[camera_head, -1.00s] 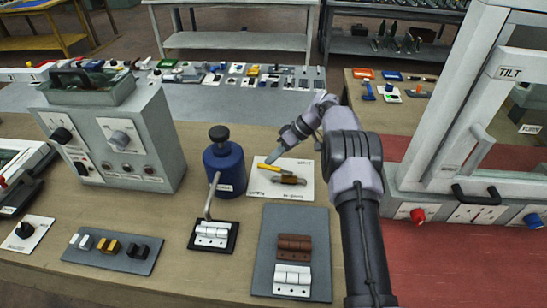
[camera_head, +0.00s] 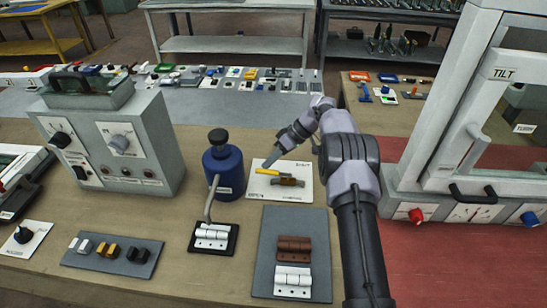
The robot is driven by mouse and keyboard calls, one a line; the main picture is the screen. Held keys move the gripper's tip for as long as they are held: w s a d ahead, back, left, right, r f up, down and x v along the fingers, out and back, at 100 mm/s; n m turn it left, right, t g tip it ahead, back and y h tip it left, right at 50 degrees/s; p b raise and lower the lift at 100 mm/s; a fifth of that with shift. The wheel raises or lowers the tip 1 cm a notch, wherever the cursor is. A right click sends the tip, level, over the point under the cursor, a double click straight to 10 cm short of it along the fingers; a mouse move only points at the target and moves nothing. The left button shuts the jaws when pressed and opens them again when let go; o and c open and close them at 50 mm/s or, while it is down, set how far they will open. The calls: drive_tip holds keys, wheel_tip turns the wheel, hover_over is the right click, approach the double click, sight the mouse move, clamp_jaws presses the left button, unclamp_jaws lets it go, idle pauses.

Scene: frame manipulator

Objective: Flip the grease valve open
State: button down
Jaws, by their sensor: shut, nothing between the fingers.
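A white plate (camera_head: 303,191) on the bench, right of the blue canister, carries a small brown-bronze valve body (camera_head: 290,182) with a yellow lever (camera_head: 264,178). I take this for the grease valve, but its labels are too small to read surely. The lever's yellow end points to the left and toward the front of the plate. My gripper (camera_head: 267,164) is shut and empty, just above and behind the lever. I cannot tell whether its tip touches the lever.
A blue canister (camera_head: 224,170) with a hose stands just left of the plate. A grey control box (camera_head: 110,140) is farther left. Hinge boards (camera_head: 293,255) lie in front. A white-framed machine (camera_head: 430,190) stands on the right, past my arm.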

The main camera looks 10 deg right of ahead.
drive_tip(key=p+v, duration=0.3)
drive_tip(key=v, duration=0.8)
drive_tip(key=shift+d+r+p, duration=0.2)
drive_tip(key=shift+r+p, duration=0.1)
drive_tip(key=shift+p, duration=0.1)
drive_tip(key=s+a+r+m+h+b, duration=0.1)
drive_tip(key=s+a+r+m, duration=0.1)
drive_tip(key=r, duration=0.4)
drive_tip(key=s+a+r+m+h+b, duration=0.1)
drive_tip(key=s+a+r, duration=0.15)
drive_tip(key=r, duration=0.45)
drive_tip(key=s+a+r+m+t+h, duration=0.2)
drive_tip(key=s+a+r+m, duration=0.25)
drive_tip(key=s+r, duration=0.4)
drive_tip(key=s+a+f+m+t+h+b, duration=0.1)
drive_tip(key=s+f, duration=0.3)
drive_tip(key=s, duration=0.9)
drive_tip(key=s+a+f+m+t+h+b, duration=0.1)
drive_tip(key=s+f+m, duration=0.3)
drive_tip(key=s, duration=0.9)
drive_tip(key=shift+s+a+t, duration=0.35)
drive_tip(key=shift+a+t, duration=0.25)
drive_tip(key=shift+a, duration=0.3)
